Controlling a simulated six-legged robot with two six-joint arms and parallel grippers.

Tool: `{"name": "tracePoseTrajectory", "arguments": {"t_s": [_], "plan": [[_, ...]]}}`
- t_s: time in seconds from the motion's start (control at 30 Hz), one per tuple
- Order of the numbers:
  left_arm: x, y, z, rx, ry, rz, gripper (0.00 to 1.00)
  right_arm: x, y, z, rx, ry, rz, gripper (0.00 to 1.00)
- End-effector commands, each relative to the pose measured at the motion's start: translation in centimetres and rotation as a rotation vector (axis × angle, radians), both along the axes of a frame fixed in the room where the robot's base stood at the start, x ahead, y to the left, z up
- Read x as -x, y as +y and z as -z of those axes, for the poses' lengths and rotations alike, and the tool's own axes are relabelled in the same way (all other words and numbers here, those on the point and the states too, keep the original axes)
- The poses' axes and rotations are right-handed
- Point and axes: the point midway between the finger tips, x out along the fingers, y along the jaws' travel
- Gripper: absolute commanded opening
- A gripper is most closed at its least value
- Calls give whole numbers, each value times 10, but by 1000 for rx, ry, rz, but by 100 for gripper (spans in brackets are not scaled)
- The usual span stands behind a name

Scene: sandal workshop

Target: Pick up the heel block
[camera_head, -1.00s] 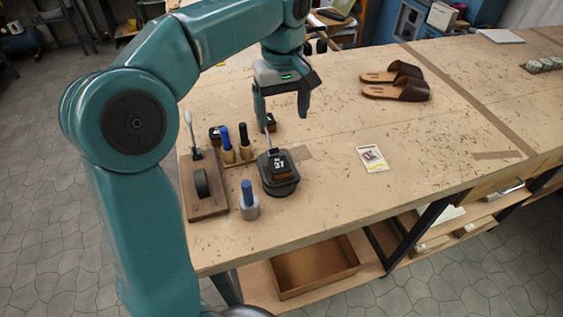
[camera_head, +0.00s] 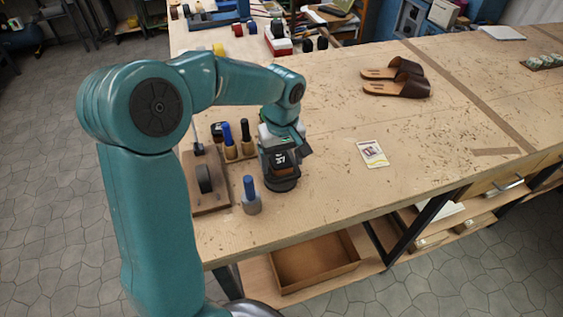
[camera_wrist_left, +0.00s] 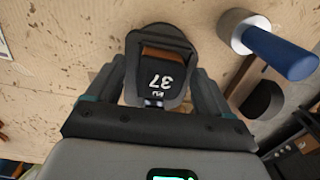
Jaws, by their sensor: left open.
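The heel block (camera_head: 281,159) is dark with a brown part and a white "37". It sits on a round black stand (camera_head: 284,184) near the table's left end. In the left wrist view the heel block (camera_wrist_left: 165,78) lies between the fingers of my left gripper (camera_wrist_left: 158,88), one on each side. The jaws are open around it, and I cannot tell whether either finger touches it. In the head view my left gripper (camera_head: 282,150) is low over the block and partly hides it. My right gripper is not in view.
A blue-handled tool (camera_head: 250,197) stands close by the stand. A wooden board (camera_head: 207,197) with a dark wheel and a rack of dark-blue-handled tools (camera_head: 229,135) are to the left. A card (camera_head: 372,153) and brown sandals (camera_head: 397,85) lie right, with clear table between.

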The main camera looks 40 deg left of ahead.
Motion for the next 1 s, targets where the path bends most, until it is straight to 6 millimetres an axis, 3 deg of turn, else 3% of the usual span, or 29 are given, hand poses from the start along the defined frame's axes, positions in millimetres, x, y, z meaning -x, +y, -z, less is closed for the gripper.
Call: {"name": "tracePoseTrajectory", "arguments": {"t_s": [0.2,0.27,0.4,0.77,1.0], "plan": [[0,0,1,0,0,0,81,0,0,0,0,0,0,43],[0,0,1,0,0,0,65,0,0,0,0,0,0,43],[0,0,1,0,0,0,20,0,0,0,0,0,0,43],[0,0,-2,-1,-3,-1,20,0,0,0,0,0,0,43],[-1,0,-34,-1,-6,-1,20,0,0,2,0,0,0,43]]}}
